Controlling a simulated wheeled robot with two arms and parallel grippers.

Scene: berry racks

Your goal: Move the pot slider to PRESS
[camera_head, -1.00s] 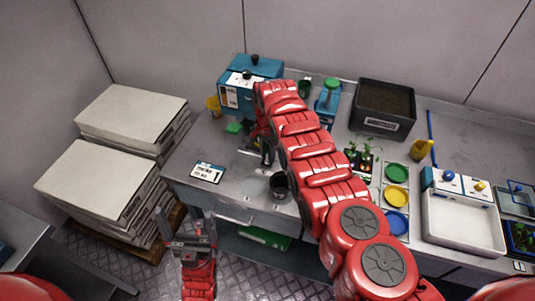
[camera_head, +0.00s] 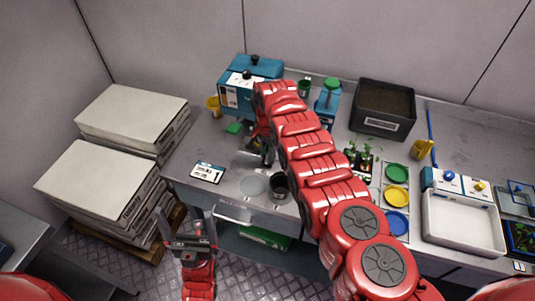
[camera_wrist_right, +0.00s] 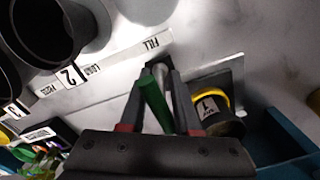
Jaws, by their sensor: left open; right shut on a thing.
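My right gripper (camera_wrist_right: 160,95) is shut on a green handle (camera_wrist_right: 154,103), beside a metal rod, in the right wrist view. A label strip (camera_wrist_right: 110,65) there reads PRESS, LOAD and FILL from left to right. The held handle is nearest the FILL end; whether it belongs to the pot slider is not clear. A dark pot (camera_wrist_right: 45,30) stands by the strip, near the number 2. In the head view my right gripper (camera_head: 263,150) is partly hidden beneath its arm. A dark pot (camera_head: 279,187) stands near the front edge. My left gripper (camera_head: 185,225) is open and empty before the bench.
A blue press-like box (camera_head: 238,95) stands behind the right gripper. A yellow-rimmed pot (camera_wrist_right: 212,112) is close to its right finger. A soil bin (camera_head: 383,108), coloured discs (camera_head: 396,196) and a white tray (camera_head: 462,225) lie to the right. Stacked boxes (camera_head: 110,180) stand at left.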

